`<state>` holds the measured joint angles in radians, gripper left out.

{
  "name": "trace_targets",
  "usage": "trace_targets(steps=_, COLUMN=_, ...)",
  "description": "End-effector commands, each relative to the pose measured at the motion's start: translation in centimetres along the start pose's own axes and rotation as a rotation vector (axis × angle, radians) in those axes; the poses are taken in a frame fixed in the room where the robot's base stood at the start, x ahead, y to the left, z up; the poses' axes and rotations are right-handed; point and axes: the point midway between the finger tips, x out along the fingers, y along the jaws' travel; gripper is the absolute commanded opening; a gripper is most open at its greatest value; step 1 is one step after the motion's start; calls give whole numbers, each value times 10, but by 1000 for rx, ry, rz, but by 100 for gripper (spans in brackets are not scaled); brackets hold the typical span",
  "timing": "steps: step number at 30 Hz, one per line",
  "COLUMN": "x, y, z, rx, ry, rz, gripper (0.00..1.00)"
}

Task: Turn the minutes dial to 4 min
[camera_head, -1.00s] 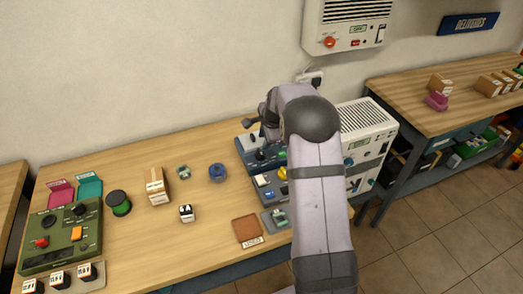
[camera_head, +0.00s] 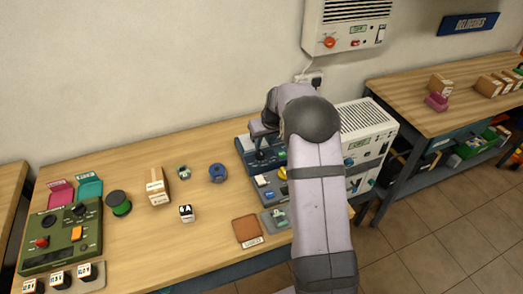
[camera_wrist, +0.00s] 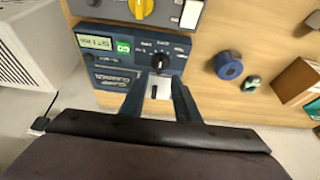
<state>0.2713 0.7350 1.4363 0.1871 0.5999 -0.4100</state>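A white plate with a dark lever (camera_wrist: 154,91) shows between the fingers. In the head view my gripper (camera_head: 259,142) points down over the blue panel (camera_head: 243,146) and partly hides it.
A grey panel with a yellow dial (camera_wrist: 141,8) adjoins the blue one. A blue ring-shaped item (camera_head: 217,173) and a cardboard box (camera_head: 157,188) stand to the left in the head view. A white vented unit (camera_head: 365,130) stands on the right. A green panel (camera_head: 62,240) lies far left.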

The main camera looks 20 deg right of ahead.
Motion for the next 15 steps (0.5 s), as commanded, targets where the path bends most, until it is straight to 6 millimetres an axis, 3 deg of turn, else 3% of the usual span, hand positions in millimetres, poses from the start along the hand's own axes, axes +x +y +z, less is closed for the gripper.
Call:
trace_targets(steps=8, x=6, y=0, z=0, rx=-5, ry=-1, rz=0, gripper=29)
trace_targets(steps=15, x=29, y=0, z=0, rx=-3, ry=-2, rz=-1, gripper=29)
